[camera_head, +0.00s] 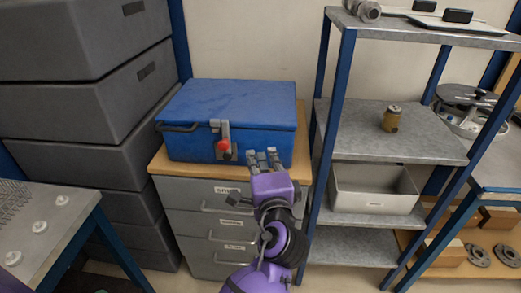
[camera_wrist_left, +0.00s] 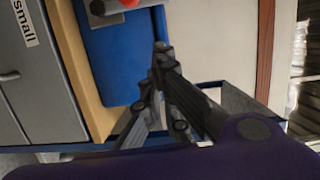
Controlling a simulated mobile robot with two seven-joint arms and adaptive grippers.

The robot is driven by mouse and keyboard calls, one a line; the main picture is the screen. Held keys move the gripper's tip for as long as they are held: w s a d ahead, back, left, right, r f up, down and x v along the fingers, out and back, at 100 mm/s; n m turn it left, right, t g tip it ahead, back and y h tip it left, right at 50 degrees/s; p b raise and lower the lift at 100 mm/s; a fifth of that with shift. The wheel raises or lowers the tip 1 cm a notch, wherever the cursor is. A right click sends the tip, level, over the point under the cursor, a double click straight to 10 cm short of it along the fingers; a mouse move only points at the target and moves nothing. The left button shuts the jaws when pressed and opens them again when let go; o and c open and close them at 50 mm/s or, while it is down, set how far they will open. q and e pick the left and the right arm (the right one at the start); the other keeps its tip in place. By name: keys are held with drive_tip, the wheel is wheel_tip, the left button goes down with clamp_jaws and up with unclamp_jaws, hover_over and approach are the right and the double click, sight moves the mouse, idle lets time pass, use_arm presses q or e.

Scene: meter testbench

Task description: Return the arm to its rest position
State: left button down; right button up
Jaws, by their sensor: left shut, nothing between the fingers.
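My left arm (camera_head: 270,215), purple and black, reaches up from the bottom middle of the head view. Its gripper (camera_head: 264,158) is shut and empty, in front of the lower right part of a blue box (camera_head: 235,100). I cannot tell whether it touches the box. In the left wrist view the dark fingers (camera_wrist_left: 160,62) come together beside the blue box (camera_wrist_left: 118,60). My right gripper is not in view.
The closed box, with a red-tipped latch (camera_head: 223,145), sits on a grey drawer cabinet (camera_head: 205,195) with a wooden top. A metal shelf (camera_head: 335,130) holding a brass weight (camera_head: 391,118) and a white bin (camera_head: 372,190) stands close right. Grey stacked bins (camera_head: 70,110) stand left.

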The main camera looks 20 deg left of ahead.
use_arm(q)
drive_tip(key=shift+s, duration=0.25)
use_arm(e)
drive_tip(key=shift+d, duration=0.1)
use_arm(q)
drive_tip(key=w+d+f+n+h, duration=0.1)
drive_tip(key=d+f+n+h, duration=0.2)
drive_tip(key=d+f+h, duration=0.25)
drive_tip(key=s+f+n+g+h+p, duration=0.1)
drive_tip(key=s+f+n+h+p, duration=0.2)
drive_tip(key=s+f, duration=0.6)
drive_tip(key=s+a+f+n+g+p, duration=0.1)
drive_tip(key=s+f+g, duration=0.1)
drive_tip(key=s+f, duration=0.3)
drive_tip(key=s+a+f+n+g+p, duration=0.1)
drive_tip(key=s+f, duration=0.5)
drive_tip(key=s, duration=0.8)
drive_tip(key=s+a+f+n+g+p, duration=0.2)
drive_tip(key=s+f, duration=0.3)
drive_tip(key=s, duration=0.5)
drive_tip(key=shift+a+f+n+g+h, duration=0.25)
drive_tip(key=shift+a+n+g+h, duration=0.15)
drive_tip(key=shift+a+n, duration=0.15)
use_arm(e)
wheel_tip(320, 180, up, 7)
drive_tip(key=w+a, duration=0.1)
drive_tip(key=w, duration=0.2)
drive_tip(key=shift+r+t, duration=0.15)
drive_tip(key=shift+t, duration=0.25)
